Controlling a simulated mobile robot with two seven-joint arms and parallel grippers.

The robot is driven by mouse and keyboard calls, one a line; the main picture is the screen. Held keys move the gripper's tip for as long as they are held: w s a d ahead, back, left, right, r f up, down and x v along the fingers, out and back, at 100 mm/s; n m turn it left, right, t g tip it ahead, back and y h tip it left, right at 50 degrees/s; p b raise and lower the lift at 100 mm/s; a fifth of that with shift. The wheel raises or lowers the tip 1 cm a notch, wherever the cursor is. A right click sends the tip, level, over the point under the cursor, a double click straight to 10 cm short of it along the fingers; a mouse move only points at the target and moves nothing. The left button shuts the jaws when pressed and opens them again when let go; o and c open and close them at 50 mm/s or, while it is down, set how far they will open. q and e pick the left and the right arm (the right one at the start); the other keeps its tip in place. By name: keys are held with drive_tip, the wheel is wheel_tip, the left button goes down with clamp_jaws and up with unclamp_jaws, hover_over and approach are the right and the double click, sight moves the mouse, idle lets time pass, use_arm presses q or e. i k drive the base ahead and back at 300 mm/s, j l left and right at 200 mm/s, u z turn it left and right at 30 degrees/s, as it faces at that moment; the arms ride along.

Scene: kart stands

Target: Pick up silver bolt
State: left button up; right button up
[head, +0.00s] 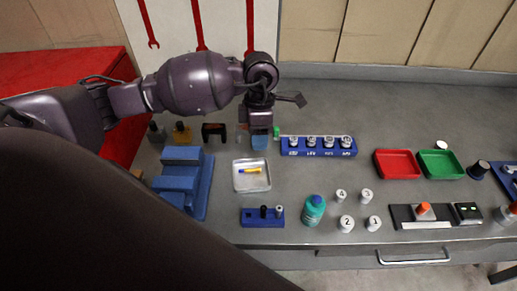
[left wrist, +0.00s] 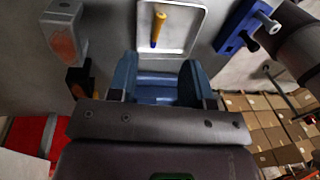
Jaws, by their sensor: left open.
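A blue holder (head: 248,219) stands near the front edge of the bench, with a black peg (head: 263,211) and a light, silver-looking bolt (head: 279,209) in it. The holder also shows at the upper right of the left wrist view (left wrist: 232,28), with the silver bolt's head (left wrist: 270,24) sticking out beside the black peg. My left gripper (head: 259,141) hangs over the bench behind the metal tray, apart from the holder. Its blue fingers (left wrist: 158,80) are open, and I see nothing gripped. My right gripper is not in view.
A metal tray (head: 240,186) with a yellow-and-blue item lies between gripper and holder. A teal bottle (head: 313,211) and several white numbered weights stand right of the holder. A blue vise-like block (head: 180,180) is at left. A blue rack (head: 318,153) stands behind.

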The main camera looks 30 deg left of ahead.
sight(279, 208)
drive_tip(key=k+l, duration=0.75)
drive_tip(key=k, duration=0.15)
